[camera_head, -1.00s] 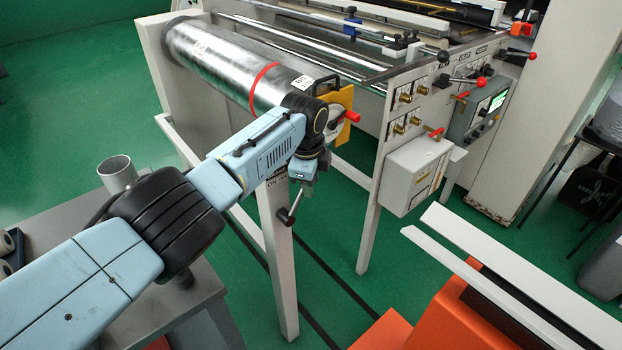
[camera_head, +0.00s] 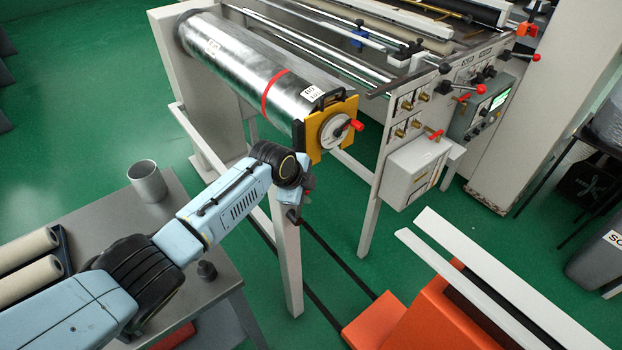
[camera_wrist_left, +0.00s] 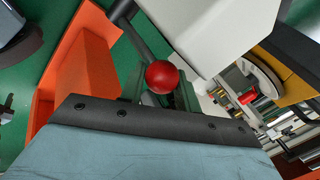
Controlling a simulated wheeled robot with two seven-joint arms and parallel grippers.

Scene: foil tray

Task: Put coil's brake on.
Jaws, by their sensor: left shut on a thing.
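The coil (camera_head: 235,62) is a shiny silver foil roll with a red band, mounted across the machine at upper left. Its near end has a yellow plate (camera_head: 318,152) and a round dial with a red handle (camera_head: 348,125). My left gripper (camera_head: 297,203) is low in front of the white post (camera_head: 288,265) below that end. In the left wrist view a dark lever with a red ball knob (camera_wrist_left: 162,77) lies at the jaws. My left gripper is shut on this lever, though the grip itself is mostly hidden. My right gripper is not in view.
A grey table (camera_head: 200,225) at left holds a metal cup (camera_head: 147,182) and pale rolls (camera_head: 28,250). A white box (camera_head: 415,170) hangs on the machine's side frame. Orange and white equipment (camera_head: 420,310) stands at lower right. Green floor is open between them.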

